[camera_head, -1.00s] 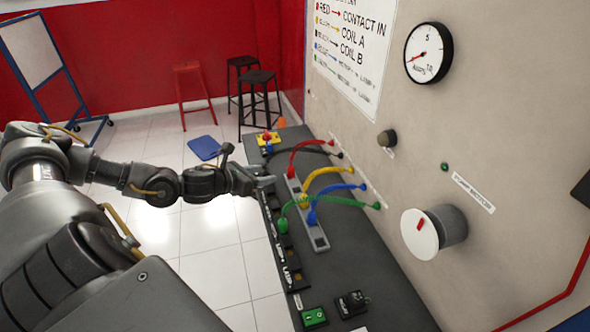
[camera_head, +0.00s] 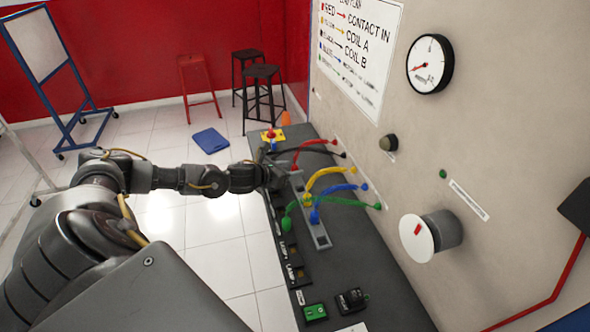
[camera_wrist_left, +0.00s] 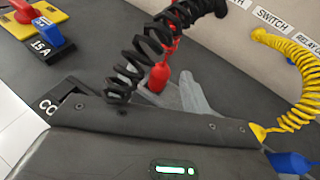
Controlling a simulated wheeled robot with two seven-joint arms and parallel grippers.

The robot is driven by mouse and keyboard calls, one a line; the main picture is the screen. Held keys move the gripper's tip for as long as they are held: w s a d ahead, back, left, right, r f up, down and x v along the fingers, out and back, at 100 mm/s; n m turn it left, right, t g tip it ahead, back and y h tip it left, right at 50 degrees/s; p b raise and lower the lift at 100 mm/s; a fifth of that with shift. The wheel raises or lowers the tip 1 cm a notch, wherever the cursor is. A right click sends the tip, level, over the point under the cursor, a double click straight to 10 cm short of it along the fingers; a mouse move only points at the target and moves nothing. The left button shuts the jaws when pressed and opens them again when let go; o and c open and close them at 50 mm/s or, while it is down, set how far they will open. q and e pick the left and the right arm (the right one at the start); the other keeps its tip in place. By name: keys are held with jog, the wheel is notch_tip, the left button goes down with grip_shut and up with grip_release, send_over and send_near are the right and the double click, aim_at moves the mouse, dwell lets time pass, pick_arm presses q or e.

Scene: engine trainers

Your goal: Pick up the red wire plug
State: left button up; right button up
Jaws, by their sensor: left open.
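The red wire plug (camera_wrist_left: 158,77) shows in the left wrist view as an upright red plug, partly behind a coiled black wire (camera_wrist_left: 150,45). My left gripper (camera_head: 281,178) is open beside the plug end of the red wire, low over the strip. One pale grey finger (camera_wrist_left: 194,95) shows just right of the plug in the wrist view. The plug is not held. My right gripper is out of view.
Yellow (camera_head: 328,171), blue (camera_head: 338,188) and green (camera_head: 345,201) wires run from the strip to the panel close by. A yellow box with a red knob (camera_head: 272,137) stands at the bench's far end.

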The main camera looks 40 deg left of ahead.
pick_arm(q)
jog(key=shift+c, duration=0.3)
grip_shut()
jog(key=shift+r, duration=0.1)
jog(key=shift+r, duration=0.3)
notch_tip(320, 180, up, 2)
jog(key=shift+r+b, duration=0.1)
jog(key=shift+b, duration=0.25)
jog(key=s+a+r+b, duration=0.6)
jog(key=s+r, duration=0.4)
jog(key=s, duration=0.2)
jog(key=shift+s+a+b, duration=0.15)
jog(key=shift+s+b, duration=0.15)
